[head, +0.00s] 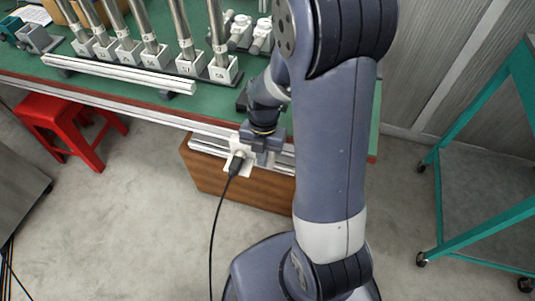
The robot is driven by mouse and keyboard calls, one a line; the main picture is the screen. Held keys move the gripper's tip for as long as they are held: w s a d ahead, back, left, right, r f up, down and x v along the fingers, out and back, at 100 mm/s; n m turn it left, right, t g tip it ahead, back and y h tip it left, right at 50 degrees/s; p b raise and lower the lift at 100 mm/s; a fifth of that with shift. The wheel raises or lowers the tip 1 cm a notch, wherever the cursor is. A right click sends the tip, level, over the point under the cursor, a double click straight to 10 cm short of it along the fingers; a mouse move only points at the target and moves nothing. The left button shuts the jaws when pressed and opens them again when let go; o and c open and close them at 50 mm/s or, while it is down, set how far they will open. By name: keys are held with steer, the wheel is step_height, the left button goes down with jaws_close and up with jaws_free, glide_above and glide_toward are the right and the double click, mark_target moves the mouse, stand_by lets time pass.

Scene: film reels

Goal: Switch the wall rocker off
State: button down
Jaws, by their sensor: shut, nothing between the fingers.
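A white outlet plate (229,168) sits at the front of the green-topped bench, on the pale rail below its edge. A black plug (236,167) is in it and a black cable hangs from the plug. I cannot make out the rocker itself or which way it is tipped; it is too small or hidden by my gripper. My gripper (259,154) is shut and empty, pointing down right beside the plate on its right. I cannot tell if it touches the plate.
The bench (120,92) carries several metal tubes in white blocks and a white bar (120,75). A wooden box (212,178) stands below the rail. A red stool (70,118) is at left, a teal cart (480,235) at right.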

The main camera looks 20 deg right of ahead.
steer(key=shift+w+a+r+p, duration=0.1)
steer(key=shift+a+r+p, duration=0.15)
steer(key=shift+r+p, duration=0.45)
steer(key=shift+r, duration=0.1)
